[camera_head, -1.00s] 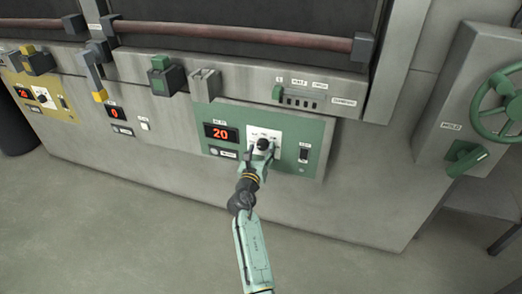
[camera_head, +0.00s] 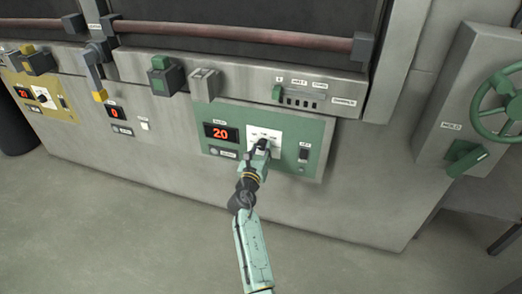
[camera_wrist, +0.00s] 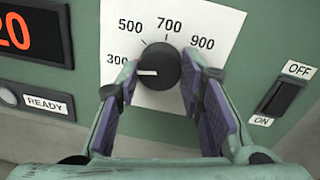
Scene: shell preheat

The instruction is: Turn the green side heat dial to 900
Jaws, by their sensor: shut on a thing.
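The black heat dial (camera_wrist: 160,66) sits on a white scale card (camera_wrist: 170,25) marked 300, 500, 700 and 900, on the green side panel (camera_head: 313,130). Its white pointer mark points left, just below the 300. The dial also shows in the head view (camera_head: 263,144), partly hidden by my gripper. My gripper (camera_wrist: 160,80) is shut on the dial, with one purple-padded finger on each side of it. The red display (camera_head: 221,133) left of the dial reads 20.
A READY label (camera_wrist: 46,103) and lamp sit below the display. An ON/OFF switch (camera_wrist: 281,97) is right of the dial. A yellow panel (camera_head: 42,97) is far left. A green handwheel (camera_head: 503,105) is at the right. The floor in front is clear.

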